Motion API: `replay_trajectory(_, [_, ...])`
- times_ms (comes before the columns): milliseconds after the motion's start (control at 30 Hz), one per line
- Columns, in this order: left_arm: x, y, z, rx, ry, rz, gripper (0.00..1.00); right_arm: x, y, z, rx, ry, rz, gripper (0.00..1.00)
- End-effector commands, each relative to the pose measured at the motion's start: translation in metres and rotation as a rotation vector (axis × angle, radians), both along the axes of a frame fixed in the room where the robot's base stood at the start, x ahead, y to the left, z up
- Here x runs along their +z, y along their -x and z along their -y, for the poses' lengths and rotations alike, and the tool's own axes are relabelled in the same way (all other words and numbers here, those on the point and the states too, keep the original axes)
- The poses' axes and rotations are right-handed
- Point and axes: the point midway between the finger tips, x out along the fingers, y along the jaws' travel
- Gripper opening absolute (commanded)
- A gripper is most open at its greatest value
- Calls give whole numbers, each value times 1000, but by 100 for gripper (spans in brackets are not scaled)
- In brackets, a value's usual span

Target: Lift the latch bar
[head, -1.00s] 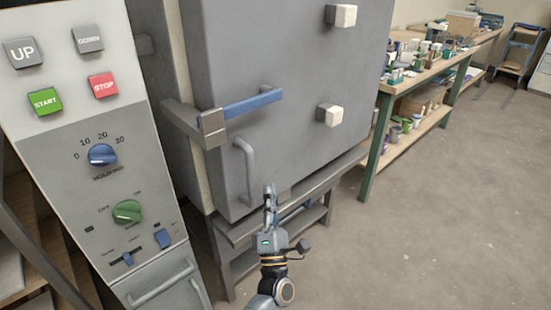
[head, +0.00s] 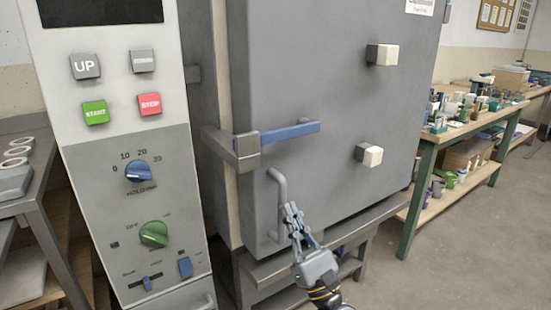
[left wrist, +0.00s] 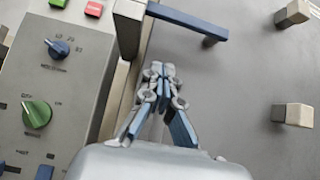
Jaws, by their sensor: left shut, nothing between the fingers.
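The latch bar (head: 290,132) is a blue-gripped bar on a grey pivot block at the left edge of the grey kiln door (head: 330,70). It lies roughly level across the door. In the left wrist view the latch bar (left wrist: 187,21) is ahead of the fingers, at the top. My left gripper (head: 291,208) is shut and empty, below the latch bar and in front of the door's lower handle (head: 279,186). In the left wrist view its fingertips (left wrist: 158,68) are together, apart from the bar. My right gripper is in neither view.
A control panel (head: 140,200) with buttons and knobs stands left of the door. Two pale blocks (head: 381,55) stick out from the door at the right. A workbench (head: 470,125) with jars is at the far right. Floor is open at lower right.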

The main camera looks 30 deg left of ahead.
Motion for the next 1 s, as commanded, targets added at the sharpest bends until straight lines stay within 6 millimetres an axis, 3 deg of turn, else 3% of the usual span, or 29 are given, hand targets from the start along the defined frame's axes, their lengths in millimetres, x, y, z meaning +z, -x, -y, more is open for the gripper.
replay_trajectory(433, [68,-24,-60,1,-3,3,0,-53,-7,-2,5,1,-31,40])
replay_trajectory(700, [99,-24,-58,-1,0,1,0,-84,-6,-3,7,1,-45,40])
replay_trajectory(1000, [103,-24,-58,1,0,-1,0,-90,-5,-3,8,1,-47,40])
